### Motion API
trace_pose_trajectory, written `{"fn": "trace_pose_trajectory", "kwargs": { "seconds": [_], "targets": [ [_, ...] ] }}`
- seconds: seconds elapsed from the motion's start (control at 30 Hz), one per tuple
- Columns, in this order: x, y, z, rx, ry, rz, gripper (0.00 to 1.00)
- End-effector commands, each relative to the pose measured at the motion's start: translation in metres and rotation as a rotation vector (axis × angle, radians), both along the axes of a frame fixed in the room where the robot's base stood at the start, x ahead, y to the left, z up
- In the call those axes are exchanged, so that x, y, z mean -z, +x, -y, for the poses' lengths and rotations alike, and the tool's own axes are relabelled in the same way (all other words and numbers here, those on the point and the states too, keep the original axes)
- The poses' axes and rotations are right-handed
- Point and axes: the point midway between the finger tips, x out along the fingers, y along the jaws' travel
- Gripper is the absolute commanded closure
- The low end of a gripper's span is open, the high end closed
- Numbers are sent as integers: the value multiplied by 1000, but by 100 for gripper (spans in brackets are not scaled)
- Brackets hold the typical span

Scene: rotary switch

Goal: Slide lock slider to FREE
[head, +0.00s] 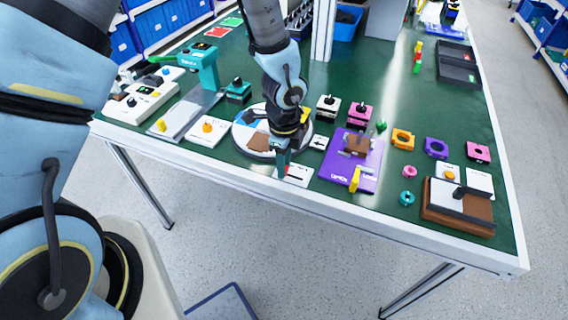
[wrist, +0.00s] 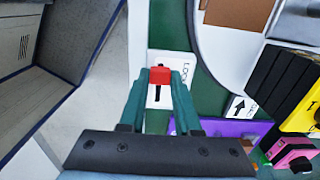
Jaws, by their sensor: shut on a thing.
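The lock slider's red knob (wrist: 159,75) sits between the fingertips of my gripper (wrist: 160,82) in the wrist view. The gripper is shut on it. The knob stands on a white plate (wrist: 180,62) with partly visible lettering that seems to start "LOC". A dark slot shows below the knob, between the fingers. In the head view my gripper (head: 282,163) reaches down to this white plate (head: 298,176) near the table's front edge. I cannot read a FREE mark.
A round white turntable (head: 241,140) lies just behind the gripper. A small arrow plate (head: 319,143) and a purple board (head: 335,174) with a yellow handle (head: 355,180) are to the right. The green table (head: 395,195) holds several other fixtures. The floor is open in front.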

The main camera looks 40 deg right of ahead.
Motion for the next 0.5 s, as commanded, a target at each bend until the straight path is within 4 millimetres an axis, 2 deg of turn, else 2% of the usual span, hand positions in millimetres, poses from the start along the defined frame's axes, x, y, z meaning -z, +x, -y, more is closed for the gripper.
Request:
{"fn": "trace_pose_trajectory", "kwargs": {
  "seconds": [0.27, 0.5],
  "targets": [
    [0, -1, 1, 1, -1, 1, 100],
    [2, -30, 20, 5, -3, 1, 100]
  ]
}}
